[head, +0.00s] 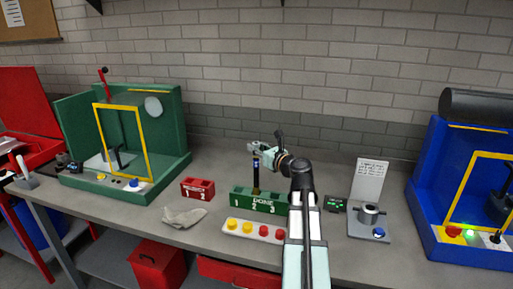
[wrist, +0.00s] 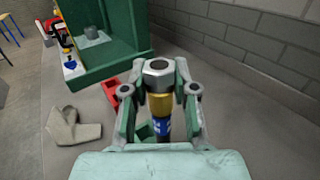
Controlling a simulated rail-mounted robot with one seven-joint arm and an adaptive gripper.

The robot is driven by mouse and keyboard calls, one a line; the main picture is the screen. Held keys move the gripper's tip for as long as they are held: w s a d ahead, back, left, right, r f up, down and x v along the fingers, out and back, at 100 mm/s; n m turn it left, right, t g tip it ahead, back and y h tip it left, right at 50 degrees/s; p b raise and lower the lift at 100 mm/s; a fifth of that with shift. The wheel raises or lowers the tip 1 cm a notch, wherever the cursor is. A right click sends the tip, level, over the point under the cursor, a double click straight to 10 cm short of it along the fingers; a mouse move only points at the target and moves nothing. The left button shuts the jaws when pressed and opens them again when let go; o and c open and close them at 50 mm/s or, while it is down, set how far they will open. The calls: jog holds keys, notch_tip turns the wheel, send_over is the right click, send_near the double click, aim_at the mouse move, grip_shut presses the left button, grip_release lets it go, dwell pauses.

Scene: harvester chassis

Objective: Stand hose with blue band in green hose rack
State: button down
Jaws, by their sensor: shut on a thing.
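My gripper (head: 262,148) is shut on the hose and holds it upright by its upper end. In the wrist view, my gripper (wrist: 158,76) has a finger on either side of the steel hex fitting. The hose (head: 256,172) is dark with a blue band near its top. In the wrist view, a brass collar and the blue band (wrist: 162,130) show below the fitting. The green hose rack (head: 265,204), marked DONE 1 2 3, is under the hose. The hose's lower end meets the rack's top near slot 2; I cannot tell whether it is inside.
A red rack (head: 197,188) marked 1 2 and a grey cloth (head: 184,216) lie to the left. A white strip with yellow and red buttons (head: 254,231) lies in front. A small fixture (head: 370,215) stands right. Green (head: 160,122) and blue (head: 436,160) machine housings flank the bench.

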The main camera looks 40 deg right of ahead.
aim_at(257, 157)
jog(key=shift+f+b, duration=0.8)
jog(key=shift+f, duration=0.8)
jog(key=c, duration=0.8)
grip_release()
jog(key=s, duration=1.2)
